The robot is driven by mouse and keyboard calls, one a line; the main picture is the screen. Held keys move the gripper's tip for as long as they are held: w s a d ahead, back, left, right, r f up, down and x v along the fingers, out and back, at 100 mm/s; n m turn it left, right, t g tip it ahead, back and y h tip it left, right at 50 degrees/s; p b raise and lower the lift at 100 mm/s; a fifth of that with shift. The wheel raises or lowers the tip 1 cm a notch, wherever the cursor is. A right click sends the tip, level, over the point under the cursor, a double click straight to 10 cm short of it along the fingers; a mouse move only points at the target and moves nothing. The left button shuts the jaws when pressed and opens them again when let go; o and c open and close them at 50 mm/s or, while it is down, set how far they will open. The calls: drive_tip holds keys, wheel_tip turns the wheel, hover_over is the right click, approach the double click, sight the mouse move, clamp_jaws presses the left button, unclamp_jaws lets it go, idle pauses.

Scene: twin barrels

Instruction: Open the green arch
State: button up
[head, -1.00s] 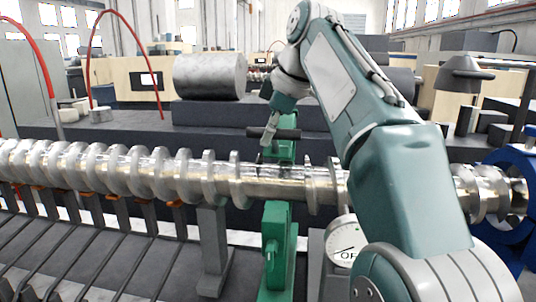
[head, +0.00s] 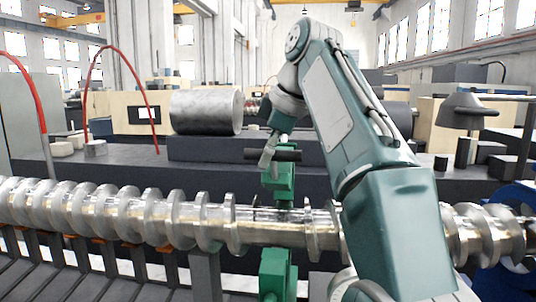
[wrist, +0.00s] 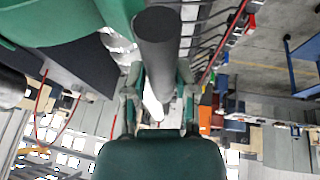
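The green arch (head: 278,185) stands at the metal screw shaft (head: 280,232) in the head view. Its upper green part shows above and behind the shaft, and a green post (head: 275,272) shows below in front. A dark bar handle (head: 285,155) is at the arch's top; it also shows as a dark cylinder in the wrist view (wrist: 158,32). My gripper (head: 267,157) is at this handle, with a finger in front of it. In the wrist view my gripper's two fingers (wrist: 158,88) lie either side of the bar and appear closed on it. The finger contact is partly hidden.
The long screw shaft runs across the foreground over a slatted stand (head: 95,262). A blue ring (head: 510,200) stands at right. Behind are a dark bench, a large metal cylinder (head: 206,112) and a lamp-like fixture (head: 468,108).

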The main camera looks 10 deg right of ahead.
drive_tip(key=shift+o, duration=1)
drive_tip(key=shift+w+f, duration=0.15)
drive_tip(key=shift+w, duration=0.05)
drive_tip(key=shift+a, duration=0.1)
drive_tip(key=shift+r, duration=0.35)
drive_tip(key=shift+r, duration=0.15)
drive_tip(key=shift+s+d, duration=0.25)
drive_tip(key=shift+d, duration=0.05)
drive_tip(key=s+d, duration=0.8)
drive_tip(key=shift+d, duration=0.3)
drive_tip(key=shift+c, duration=0.3)
